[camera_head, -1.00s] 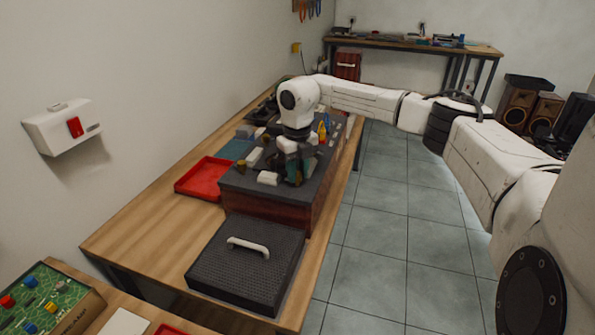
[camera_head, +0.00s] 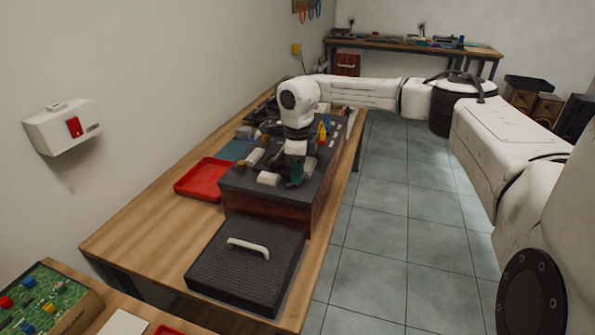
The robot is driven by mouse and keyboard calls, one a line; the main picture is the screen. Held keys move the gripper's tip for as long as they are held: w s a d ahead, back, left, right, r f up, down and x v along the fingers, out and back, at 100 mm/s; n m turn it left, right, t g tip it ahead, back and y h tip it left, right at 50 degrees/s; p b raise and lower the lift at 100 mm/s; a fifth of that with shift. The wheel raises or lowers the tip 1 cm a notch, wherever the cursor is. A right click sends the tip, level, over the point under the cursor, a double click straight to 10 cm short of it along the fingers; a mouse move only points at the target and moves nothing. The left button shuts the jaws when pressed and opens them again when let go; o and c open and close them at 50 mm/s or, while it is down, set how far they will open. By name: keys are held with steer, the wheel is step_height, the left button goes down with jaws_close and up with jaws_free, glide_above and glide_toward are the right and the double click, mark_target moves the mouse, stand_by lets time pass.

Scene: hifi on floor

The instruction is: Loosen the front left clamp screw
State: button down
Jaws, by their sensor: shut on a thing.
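The dark-topped unit with reddish-brown sides (camera_head: 262,207) stands on the wooden bench. Small white, yellow and blue parts sit on its top. My gripper (camera_head: 297,180) points down over the front part of that top, near a white block (camera_head: 268,179). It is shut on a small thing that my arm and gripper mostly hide. I cannot make out the front left clamp screw or tell which part the fingers hold.
A red tray (camera_head: 203,179) lies left of the unit. A black lidded case with a pale handle (camera_head: 247,247) lies in front. A green board (camera_head: 42,300) is at lower left. The tiled floor (camera_head: 385,220) right of the bench is clear.

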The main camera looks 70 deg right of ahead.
steer(key=shift+n, duration=0.8)
steer(key=c, duration=0.9)
jaws_free()
step_height(320, 180, up, 11)
steer(key=shift+f+b, duration=0.1)
steer(key=shift+b, duration=0.3)
